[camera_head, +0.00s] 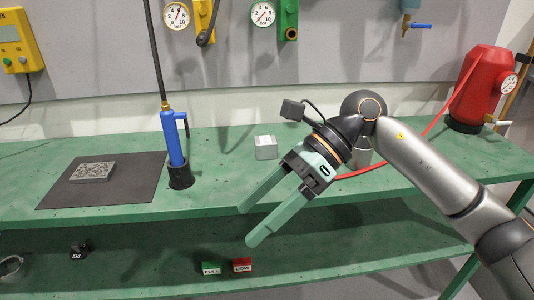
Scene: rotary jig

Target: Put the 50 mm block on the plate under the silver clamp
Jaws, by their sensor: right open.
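A small light-grey block (265,153) stands on the green bench top, just right of centre; any size mark on it is too small to read. A flat speckled grey plate (92,172) lies on the dark mat at the left; I cannot tell if it is the task's plate. No silver clamp can be made out. My right gripper (248,223) is open and empty, its two green fingers pointing down-left in front of the bench's front edge, nearer me than the block. My left gripper is not in view.
A blue hand pump (171,138) stands in a black holder right of the dark mat (130,190). A red tank (478,85) with a red hose is at the right. FULL (210,268) and LOW (242,265) tags are on the lower shelf. The bench between pump and block is clear.

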